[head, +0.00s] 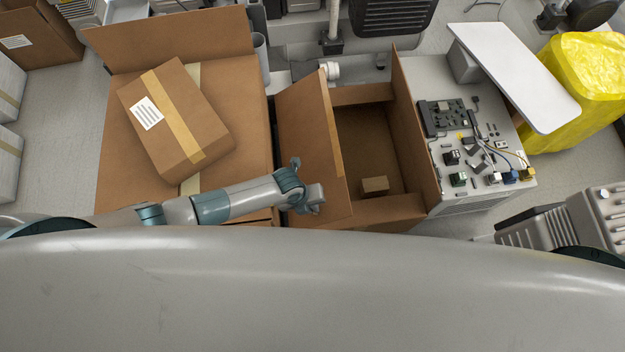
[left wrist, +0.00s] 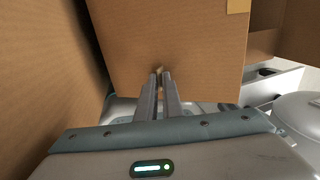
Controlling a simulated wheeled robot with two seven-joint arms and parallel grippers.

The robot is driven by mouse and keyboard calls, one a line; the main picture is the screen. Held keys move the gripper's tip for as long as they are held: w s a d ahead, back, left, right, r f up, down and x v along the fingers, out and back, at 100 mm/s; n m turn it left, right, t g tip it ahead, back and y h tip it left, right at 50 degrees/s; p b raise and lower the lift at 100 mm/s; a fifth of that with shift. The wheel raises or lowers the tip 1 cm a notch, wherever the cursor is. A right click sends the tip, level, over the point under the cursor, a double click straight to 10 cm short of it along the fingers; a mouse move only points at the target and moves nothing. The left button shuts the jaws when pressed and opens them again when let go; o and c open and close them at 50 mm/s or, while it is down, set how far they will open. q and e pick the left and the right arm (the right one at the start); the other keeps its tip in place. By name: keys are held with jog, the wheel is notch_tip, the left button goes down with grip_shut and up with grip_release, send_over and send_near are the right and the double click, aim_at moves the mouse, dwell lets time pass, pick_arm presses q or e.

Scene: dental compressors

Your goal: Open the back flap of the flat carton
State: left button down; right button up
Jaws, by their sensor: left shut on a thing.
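An open brown carton (head: 407,212) stands at centre, with its left flap (head: 308,140) and right flap (head: 415,125) raised. A brown strip (head: 362,94) runs along its back edge; I cannot tell whether it is a flap or the wall. A small brown box (head: 374,185) lies inside. My left gripper (head: 317,198) is at the near part of the left flap. In the left wrist view, the nearly closed fingers (left wrist: 160,80) pinch the lower edge of a cardboard panel (left wrist: 170,35), which appears to be this flap. My right gripper is not in view.
Left is a wide brown carton (head: 115,165) with a tall panel (head: 170,42) upright at its back and a taped, labelled box (head: 195,115) on top. Right is a grey unit (head: 470,204) bearing small parts. A white board (head: 515,75) and yellow bag (head: 590,85) stand beyond.

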pick_arm(q)
jog(key=shift+s+a+f, duration=0.15)
jog(key=shift+a+f, duration=0.1)
jog(key=shift+a, duration=0.2)
jog(key=shift+s+a+f, duration=0.1)
jog(key=shift+a+f, duration=0.1)
jog(key=shift+a, duration=0.2)
jog(key=c, duration=2)
grip_release()
jog(key=shift+r, duration=0.1)
